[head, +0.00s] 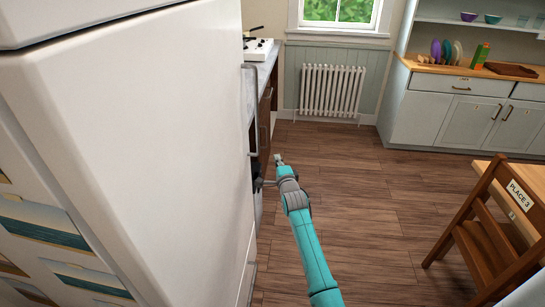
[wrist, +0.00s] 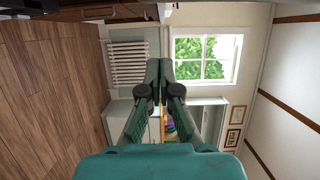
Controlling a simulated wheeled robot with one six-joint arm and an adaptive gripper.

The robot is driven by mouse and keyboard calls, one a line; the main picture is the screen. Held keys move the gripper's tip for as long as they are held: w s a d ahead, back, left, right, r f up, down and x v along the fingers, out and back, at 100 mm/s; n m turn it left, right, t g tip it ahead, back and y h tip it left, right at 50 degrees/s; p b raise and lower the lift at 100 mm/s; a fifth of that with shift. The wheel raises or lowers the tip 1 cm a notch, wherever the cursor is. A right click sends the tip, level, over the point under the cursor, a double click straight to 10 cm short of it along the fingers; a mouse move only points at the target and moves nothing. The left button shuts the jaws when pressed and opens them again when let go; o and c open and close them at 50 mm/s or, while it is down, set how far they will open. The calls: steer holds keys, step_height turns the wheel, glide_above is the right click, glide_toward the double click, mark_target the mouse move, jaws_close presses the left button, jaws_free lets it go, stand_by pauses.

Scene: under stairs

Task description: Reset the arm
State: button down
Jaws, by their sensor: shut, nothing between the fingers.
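My arm (head: 312,250) is teal and reaches forward from the bottom of the head view. My gripper (head: 278,158) is at its far end, just right of the white fridge's edge and above the wooden floor. In the wrist view my gripper (wrist: 160,68) shows two dark fingers brought together, with nothing between them. The wrist view is turned sideways, with the floor at the left.
A white fridge (head: 150,130) stands close on the left. A counter with a stove (head: 258,50) lies beyond it. A radiator (head: 331,91) is under the window. A chair (head: 485,230) stands at the right by a table. The middle floor is clear.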

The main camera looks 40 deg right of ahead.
steer(key=s+a, duration=0.1)
steer(key=s, duration=0.5)
steer(key=shift+s, duration=0.2)
steer(key=shift+a+f, duration=0.1)
steer(key=s+a+f+n+y, duration=0.1)
steer(key=s+a+f+n, duration=0.3)
steer(key=s+a, duration=0.45)
steer(key=s+a+f+n+y, duration=0.2)
steer(key=s+a+f+n, duration=0.15)
steer(key=s+a, duration=0.55)
steer(key=s+a+f+n+y, duration=0.1)
steer(key=s+a+f+n, duration=0.35)
steer(key=s+a, duration=0.4)
steer(key=s+a+r+n+y, duration=0.2)
steer(key=s+a+r+n, duration=0.2)
steer(key=s, duration=0.9)
steer(key=s+a+r+n+g+y, duration=0.1)
steer(key=s+a+r+n, duration=0.2)
steer(key=s+r+n, duration=0.4)
steer(key=s+r, duration=0.1)
steer(key=s, duration=0.6)
steer(key=shift+a+y, duration=0.4)
steer(key=shift+s+r, duration=0.1)
